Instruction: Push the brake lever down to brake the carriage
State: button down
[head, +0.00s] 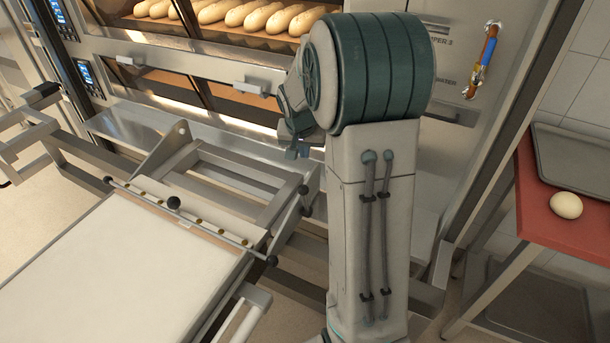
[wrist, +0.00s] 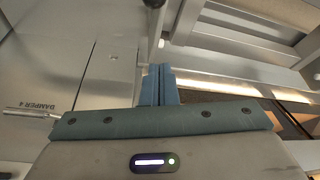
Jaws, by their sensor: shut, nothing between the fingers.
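The carriage (head: 240,185) is a grey metal frame with a pale loading belt (head: 110,270) in front of the oven. A slim bar with black ends (head: 290,222) slants along its right side and may be the brake lever; no label shows. My gripper (head: 297,152) is above the carriage's right rear, partly hidden by my arm. In the wrist view its blue fingers (wrist: 160,84) are shut with nothing between them. A grey bar with a dark end (wrist: 155,15) shows just beyond the fingertips, apart from them in the picture; I cannot tell the distance.
The deck oven (head: 180,62) with loaves (head: 245,14) stands behind the carriage. An orange and blue handle (head: 487,50) is on its right panel. A red-topped table (head: 540,220) with a tray (head: 575,160) and a pale round piece (head: 566,205) stands at the right.

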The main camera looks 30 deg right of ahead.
jog(key=x, duration=0.9)
jog(key=shift+f, duration=0.35)
jog(key=shift+s+f, duration=0.1)
jog(key=shift+f, duration=0.1)
jog(key=shift+s+a, duration=0.5)
jog(key=shift+s, duration=0.25)
jog(key=shift+s+a, duration=0.5)
jog(key=shift+s, duration=0.2)
